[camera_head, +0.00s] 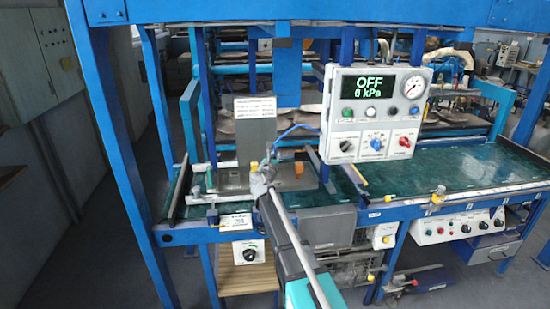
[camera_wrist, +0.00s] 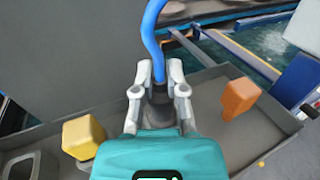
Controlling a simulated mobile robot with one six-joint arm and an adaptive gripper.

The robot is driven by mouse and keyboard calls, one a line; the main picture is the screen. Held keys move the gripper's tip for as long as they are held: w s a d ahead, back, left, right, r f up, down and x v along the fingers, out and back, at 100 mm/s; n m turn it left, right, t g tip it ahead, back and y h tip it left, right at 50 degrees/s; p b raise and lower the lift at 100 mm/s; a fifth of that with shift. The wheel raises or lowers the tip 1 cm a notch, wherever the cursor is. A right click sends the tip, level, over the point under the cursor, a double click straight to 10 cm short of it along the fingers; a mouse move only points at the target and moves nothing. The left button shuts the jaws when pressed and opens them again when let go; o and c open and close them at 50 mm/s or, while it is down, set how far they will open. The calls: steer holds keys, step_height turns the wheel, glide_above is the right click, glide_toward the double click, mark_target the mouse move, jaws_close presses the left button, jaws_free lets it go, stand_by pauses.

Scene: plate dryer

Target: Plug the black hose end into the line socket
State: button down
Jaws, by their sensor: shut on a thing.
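My gripper (camera_wrist: 159,88) is shut on the black hose end (camera_wrist: 160,110) in the wrist view, with one finger on each side of it. The blue hose (camera_wrist: 150,28) rises from the hose end and bends away to the right. In the head view my gripper (camera_head: 262,172) is over the grey tray in front of the upright grey plate, and the blue hose (camera_head: 287,131) runs right toward the control box. The hose end's lower part is hidden by my gripper. I cannot make out the line socket with certainty.
The grey tray (camera_wrist: 205,98) holds a yellow block (camera_wrist: 82,136) at left, an orange block (camera_wrist: 239,97) at right and a hollow grey fitting (camera_wrist: 20,168) at lower left. The grey plate (camera_head: 256,132) stands behind. The control box (camera_head: 376,113) reads OFF, 0 kPa.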

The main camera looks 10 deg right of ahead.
steer(key=c, duration=0.6)
jaws_free()
steer(key=shift+s, duration=0.1)
steer(key=v, duration=1.2)
steer(key=shift+d, duration=0.1)
stand_by(0.4)
